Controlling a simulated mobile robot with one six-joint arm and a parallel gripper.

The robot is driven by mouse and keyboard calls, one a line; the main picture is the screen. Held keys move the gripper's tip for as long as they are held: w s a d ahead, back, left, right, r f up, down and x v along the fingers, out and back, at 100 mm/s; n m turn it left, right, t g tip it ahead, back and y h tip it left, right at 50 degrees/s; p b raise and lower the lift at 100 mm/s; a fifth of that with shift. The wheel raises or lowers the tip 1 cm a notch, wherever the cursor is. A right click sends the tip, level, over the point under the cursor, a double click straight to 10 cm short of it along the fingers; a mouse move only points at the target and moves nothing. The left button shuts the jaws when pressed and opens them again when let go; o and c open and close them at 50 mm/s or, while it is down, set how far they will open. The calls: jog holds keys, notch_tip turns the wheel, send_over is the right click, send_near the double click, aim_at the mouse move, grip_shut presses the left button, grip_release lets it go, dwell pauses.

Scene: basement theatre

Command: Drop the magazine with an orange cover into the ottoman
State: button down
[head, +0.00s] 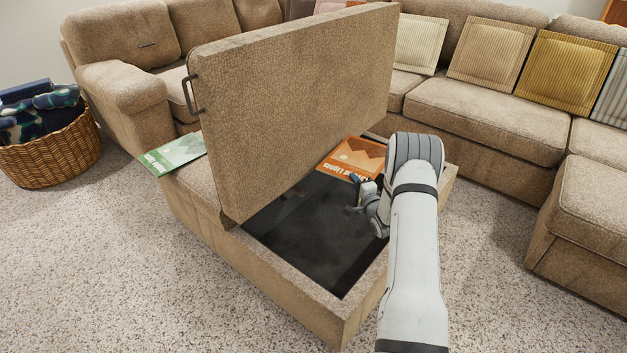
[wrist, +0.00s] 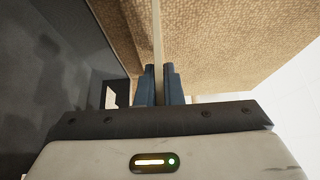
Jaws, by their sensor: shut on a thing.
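The magazine with an orange cover (head: 355,155) is held over the far right part of the ottoman's open storage space. In the wrist view the magazine (wrist: 158,38) shows edge-on as a thin pale strip between the fingers. My gripper (head: 358,190) is shut on it; the fingers (wrist: 159,85) also show in the wrist view. The tan ottoman (head: 262,292) stands with its lid (head: 290,90) raised, and its dark inside is visible below my gripper. Part of the magazine is hidden behind my gripper and the lid.
A wicker basket (head: 50,155) with dark cloths stands at the left. A tan sectional sofa (head: 485,115) with several cushions runs behind and to the right. The carpet (head: 110,270) in front is clear.

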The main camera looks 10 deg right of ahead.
jog(key=shift+w+d, duration=0.7)
jog(key=shift+d, duration=0.3)
jog(key=shift+f, duration=0.2)
notch_tip(320, 180, down, 6)
jog(key=b, duration=0.3)
jog(key=shift+r, duration=0.25)
jog(key=c, duration=1.5)
grip_release()
jog(key=shift+s+f, duration=0.1)
